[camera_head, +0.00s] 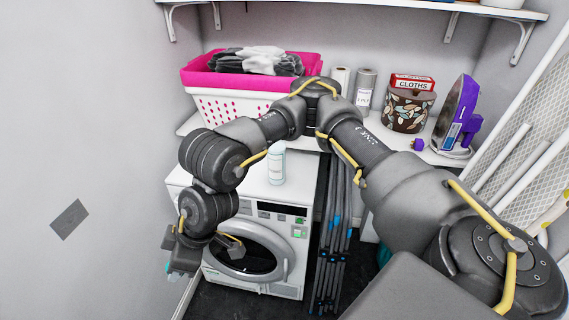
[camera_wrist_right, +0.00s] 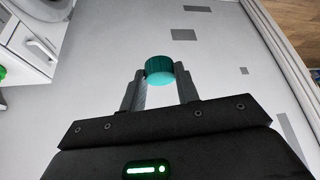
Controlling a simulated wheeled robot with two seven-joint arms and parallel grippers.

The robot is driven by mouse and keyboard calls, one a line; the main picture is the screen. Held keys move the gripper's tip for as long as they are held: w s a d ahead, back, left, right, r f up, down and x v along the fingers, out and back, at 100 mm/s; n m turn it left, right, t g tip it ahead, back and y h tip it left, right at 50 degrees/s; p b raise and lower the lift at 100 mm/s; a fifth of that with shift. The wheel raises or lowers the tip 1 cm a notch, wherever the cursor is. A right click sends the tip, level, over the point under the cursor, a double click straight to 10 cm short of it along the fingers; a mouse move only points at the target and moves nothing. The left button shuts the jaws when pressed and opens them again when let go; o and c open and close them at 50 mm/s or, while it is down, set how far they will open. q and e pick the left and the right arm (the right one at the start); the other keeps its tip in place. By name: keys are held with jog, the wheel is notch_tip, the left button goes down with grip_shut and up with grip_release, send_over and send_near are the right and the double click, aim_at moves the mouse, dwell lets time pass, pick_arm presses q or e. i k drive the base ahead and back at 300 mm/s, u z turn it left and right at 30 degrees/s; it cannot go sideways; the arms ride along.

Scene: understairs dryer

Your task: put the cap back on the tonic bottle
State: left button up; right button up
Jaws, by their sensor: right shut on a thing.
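My right gripper (camera_head: 178,266) is at the lower left of the head view, in front of and left of the dryer; its arm comes in from the right and bends across. In the wrist view the right gripper (camera_wrist_right: 160,92) is shut on a ribbed teal cap (camera_wrist_right: 160,69), held between the fingertips. A pale bottle (camera_head: 277,164) with faint teal marking stands upright on top of the white dryer (camera_head: 255,196). Its label is too small to read. The gripper and cap are apart from the bottle. My left gripper is not in view.
A pink and white laundry basket (camera_head: 240,100) stands on the counter behind. Paper rolls (camera_head: 366,92), a cloths box (camera_head: 411,82), a patterned container (camera_head: 407,112) and a purple iron (camera_head: 456,115) are to the right. Dark folded poles (camera_head: 335,225) stand beside the dryer.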

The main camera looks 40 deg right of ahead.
aim_at(276, 154)
jog(key=z, duration=0.4)
jog(key=k, duration=0.35)
jog(key=z, duration=0.75)
jog(key=i, duration=0.5)
